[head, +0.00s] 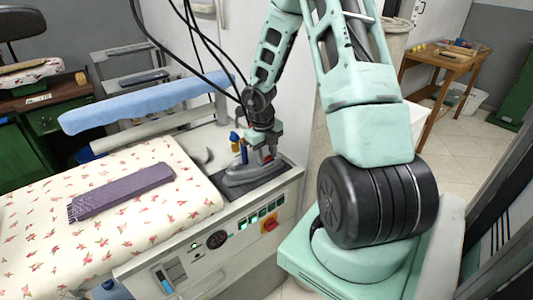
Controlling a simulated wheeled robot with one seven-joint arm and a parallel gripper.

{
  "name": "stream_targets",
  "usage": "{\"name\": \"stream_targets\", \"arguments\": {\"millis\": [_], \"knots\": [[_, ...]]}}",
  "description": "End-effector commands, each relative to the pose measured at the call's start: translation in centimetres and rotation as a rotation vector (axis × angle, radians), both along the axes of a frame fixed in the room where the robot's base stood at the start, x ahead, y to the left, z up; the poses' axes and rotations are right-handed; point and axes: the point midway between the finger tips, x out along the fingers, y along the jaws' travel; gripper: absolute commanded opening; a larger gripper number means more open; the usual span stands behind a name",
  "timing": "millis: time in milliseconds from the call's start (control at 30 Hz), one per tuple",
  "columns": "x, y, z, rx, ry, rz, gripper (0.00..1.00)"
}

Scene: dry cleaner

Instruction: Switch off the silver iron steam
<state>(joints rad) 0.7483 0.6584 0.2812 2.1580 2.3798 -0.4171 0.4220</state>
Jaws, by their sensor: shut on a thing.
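The silver iron (243,178) rests on a dark plate (262,188) at the right end of the ironing station. My gripper (262,147) points down over the iron's top and is shut on its upper part. Whether it holds the handle or a control there is too small to tell. A small red part (268,157) shows beside the fingers. The station's front panel has a red rotary switch on a yellow plate (270,224), a row of green-lit buttons (263,211) and a dark round gauge (217,239).
A folded purple cloth (122,191) lies on the flowered ironing pad (115,245). A blue padded sleeve arm (150,101) stands over the back. Blue and yellow bottle-like items (238,144) stand close left of my gripper. Black cables hang above. A wooden table (445,62) stands far right.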

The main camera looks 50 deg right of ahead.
Motion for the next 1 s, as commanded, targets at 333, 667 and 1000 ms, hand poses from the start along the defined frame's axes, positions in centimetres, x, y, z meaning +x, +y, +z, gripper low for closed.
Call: {"name": "stream_targets", "arguments": {"millis": [333, 667, 1000], "knots": [[-0.14, -0.42, 0.62, 0.087, -0.017, -0.002, 0.14], [-0.05, -0.42, 0.1, 0.122, -0.033, -0.002, 0.14], [-0.05, -0.41, 0.07, 0.121, -0.031, -0.001, 0.58]]}}
